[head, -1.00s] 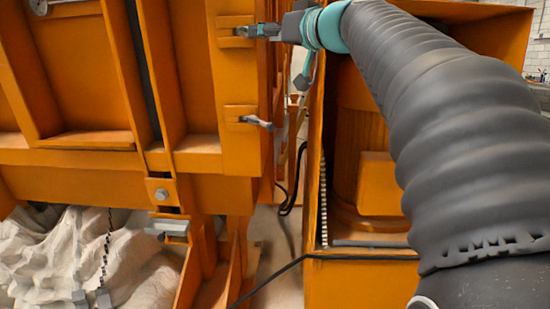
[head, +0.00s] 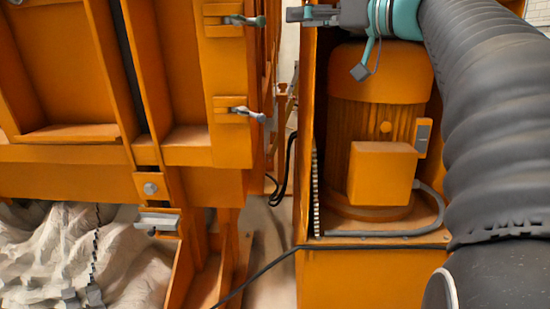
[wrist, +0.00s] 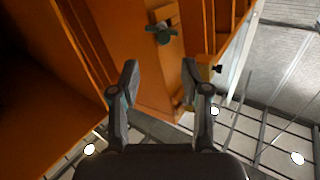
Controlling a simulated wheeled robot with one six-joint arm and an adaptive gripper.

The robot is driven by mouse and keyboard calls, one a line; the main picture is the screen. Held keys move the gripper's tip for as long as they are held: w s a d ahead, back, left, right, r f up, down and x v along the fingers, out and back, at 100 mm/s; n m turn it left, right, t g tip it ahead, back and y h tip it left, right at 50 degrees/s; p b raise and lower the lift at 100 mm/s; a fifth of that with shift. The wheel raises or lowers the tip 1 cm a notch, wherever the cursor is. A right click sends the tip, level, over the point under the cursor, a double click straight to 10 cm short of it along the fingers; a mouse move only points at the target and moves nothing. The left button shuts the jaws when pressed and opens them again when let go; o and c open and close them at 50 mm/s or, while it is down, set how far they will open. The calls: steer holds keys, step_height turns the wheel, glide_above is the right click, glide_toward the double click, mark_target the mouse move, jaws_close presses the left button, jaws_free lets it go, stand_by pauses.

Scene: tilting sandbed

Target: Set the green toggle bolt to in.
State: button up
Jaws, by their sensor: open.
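The green toggle bolt (head: 243,20) is on the orange frame's right edge, upper of two bolts in the head view. Its dull grey-green handle points right from a small orange plate. In the wrist view a dark green bolt (wrist: 163,33) sits ahead of the fingers, apart from them. My gripper (head: 290,14) is to the right of the upper bolt with a small gap between. In the wrist view my gripper (wrist: 159,76) has its two fingers spread, with nothing between them.
A second, grey toggle bolt (head: 245,112) is below on the same edge. An orange motor (head: 376,125) in an open housing stands to the right. A black cable (head: 255,275) crosses low. Pale sand (head: 60,250) lies at lower left. A narrow gap separates frame and housing.

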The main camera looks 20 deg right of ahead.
steer(key=s+a+f+m+g+h, duration=0.2)
steer(key=s+f, duration=0.1)
steer(key=f, duration=0.7)
steer(key=s+a+f+m+g+h, duration=0.2)
steer(key=s+a+f, duration=0.1)
steer(key=f, duration=0.7)
steer(key=s+a+f+m+g+h, duration=0.2)
steer(key=s+f, duration=0.2)
steer(key=f, duration=0.6)
steer(key=shift+s+a, duration=0.2)
steer(key=shift+a, duration=0.2)
